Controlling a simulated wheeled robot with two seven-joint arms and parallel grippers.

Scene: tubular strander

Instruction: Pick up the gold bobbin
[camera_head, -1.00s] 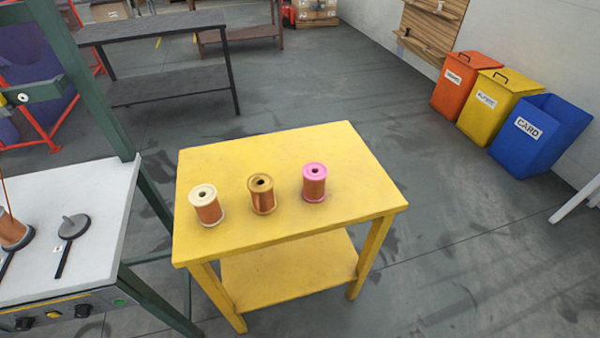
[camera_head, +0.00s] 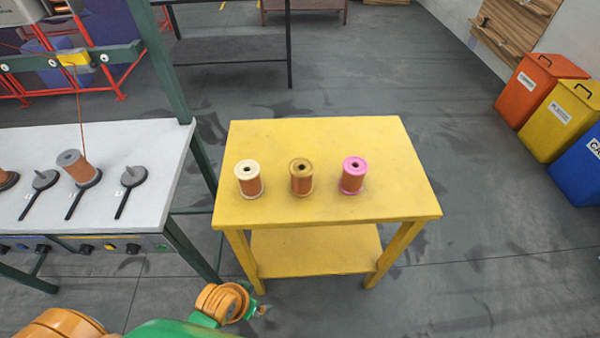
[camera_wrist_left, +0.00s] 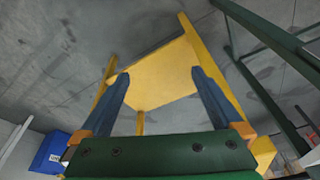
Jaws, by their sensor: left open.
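The gold bobbin (camera_head: 301,178) stands upright on the yellow table (camera_head: 390,150), with gold flanges and copper-coloured wire. It is the middle one of three bobbins. A cream bobbin (camera_head: 248,180) stands to its left and a pink bobbin (camera_head: 353,176) to its right, all apart from one another. My left arm shows at the bottom of the head view, in front of the table and below its top. My left gripper (camera_wrist_left: 160,75) is open and empty in the left wrist view, with yellow table parts beyond its blue fingers. The bobbins do not show there. My right gripper is not in view.
A white-topped machine bench (camera_head: 120,140) with several spindle holders and a grey bobbin (camera_head: 78,168) stands left of the table, with a green post (camera_head: 160,70) at its corner. Orange, yellow and blue bins (camera_head: 562,115) stand far right. The floor right of the table is clear.

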